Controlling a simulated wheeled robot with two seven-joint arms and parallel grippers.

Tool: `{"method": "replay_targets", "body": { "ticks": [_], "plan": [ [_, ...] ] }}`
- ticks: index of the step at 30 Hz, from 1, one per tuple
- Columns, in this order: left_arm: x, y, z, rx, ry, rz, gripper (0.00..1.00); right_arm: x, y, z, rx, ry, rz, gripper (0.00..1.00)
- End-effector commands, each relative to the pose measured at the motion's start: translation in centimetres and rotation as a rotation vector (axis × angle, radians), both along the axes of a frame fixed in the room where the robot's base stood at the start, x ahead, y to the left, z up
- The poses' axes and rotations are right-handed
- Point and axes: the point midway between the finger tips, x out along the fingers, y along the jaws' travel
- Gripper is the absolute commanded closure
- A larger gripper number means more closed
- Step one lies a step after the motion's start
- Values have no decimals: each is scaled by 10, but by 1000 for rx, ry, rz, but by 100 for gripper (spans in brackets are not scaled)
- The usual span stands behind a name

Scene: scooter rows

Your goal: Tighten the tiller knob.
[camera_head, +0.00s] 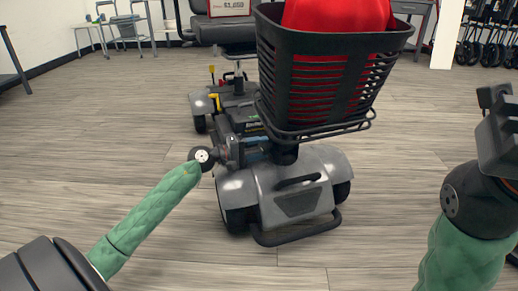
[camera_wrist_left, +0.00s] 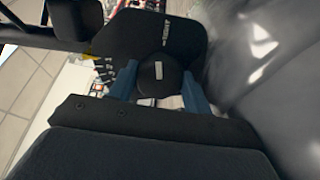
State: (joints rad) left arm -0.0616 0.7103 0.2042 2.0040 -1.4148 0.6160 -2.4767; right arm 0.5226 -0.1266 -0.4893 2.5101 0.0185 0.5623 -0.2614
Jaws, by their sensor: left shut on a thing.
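The grey mobility scooter (camera_head: 308,190) stands in front of me, its black front basket (camera_head: 315,85) holding something red. My left gripper (camera_head: 258,150) reaches in from the left, just below the basket at the scooter's tiller. In the left wrist view, the blue fingers of my left gripper (camera_wrist_left: 160,88) are shut on the dark tiller knob (camera_wrist_left: 158,73), one on each side. The knob bears a small pale mark. In the head view the knob is hidden by the gripper and basket. My right gripper (camera_head: 497,130) is at the right edge, apart from the scooter; its fingers do not show clearly.
Another scooter seat with a price sign (camera_head: 229,7) stands behind. Walking aids (camera_head: 125,25) are at the back left, and wheeled items (camera_head: 488,45) at the back right. A white pillar (camera_head: 447,35) stands near them. The wood-look floor is clear on both sides.

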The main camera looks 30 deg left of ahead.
Motion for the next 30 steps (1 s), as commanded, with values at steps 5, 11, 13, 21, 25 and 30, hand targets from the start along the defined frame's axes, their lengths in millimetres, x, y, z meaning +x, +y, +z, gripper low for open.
{"method": "replay_targets", "body": {
  "ticks": [5, 11, 13, 21, 25, 30],
  "plan": [
    [-1, -1, -2, 46, -32, -3, 74, 0, 0, 0, 0, 0, 0, 73],
    [-1, -1, -2, 68, -48, -3, 74, 0, 0, 0, 0, 1, 0, 73],
    [-1, -1, -2, 71, -49, -3, 74, 0, 0, 0, 0, 1, 0, 73],
    [-1, -1, -2, 71, -49, -4, 74, 0, 0, -1, -1, 2, 0, 73],
    [-1, -1, -2, 70, -49, -3, 33, 0, 0, -1, -1, 2, 0, 73],
    [0, -1, -1, 70, -50, -2, 29, 0, 0, -1, -1, 2, 1, 73]
  ]
}}
